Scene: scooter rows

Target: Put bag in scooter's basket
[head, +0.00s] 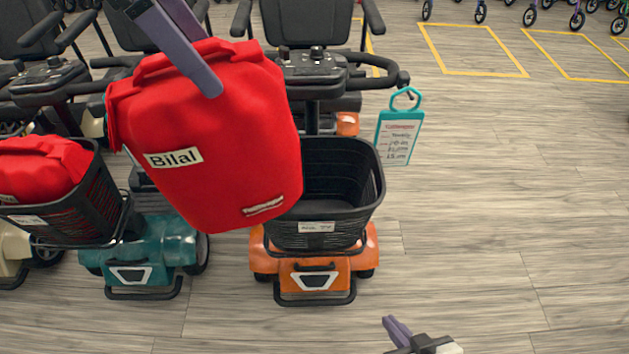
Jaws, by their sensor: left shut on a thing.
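A red bag (215,135) with a label reading "Bilal" hangs from my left gripper (205,75), which is shut on its top. The bag is tilted, in front of and overlapping the left side of the black basket (365,205) on the orange scooter (315,272). From this view I cannot tell whether the bag is above the basket's rim. The visible part of that basket is empty; its front has a small white label. My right gripper (397,328) is at the bottom edge, mostly cut off; its opening cannot be made out.
A teal scooter (140,250) stands left; a basket (85,215) there holds another red bag (42,168). A teal tag (399,135) hangs from the orange scooter's handlebar. The wooden floor at right is clear, with yellow outlined bays behind.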

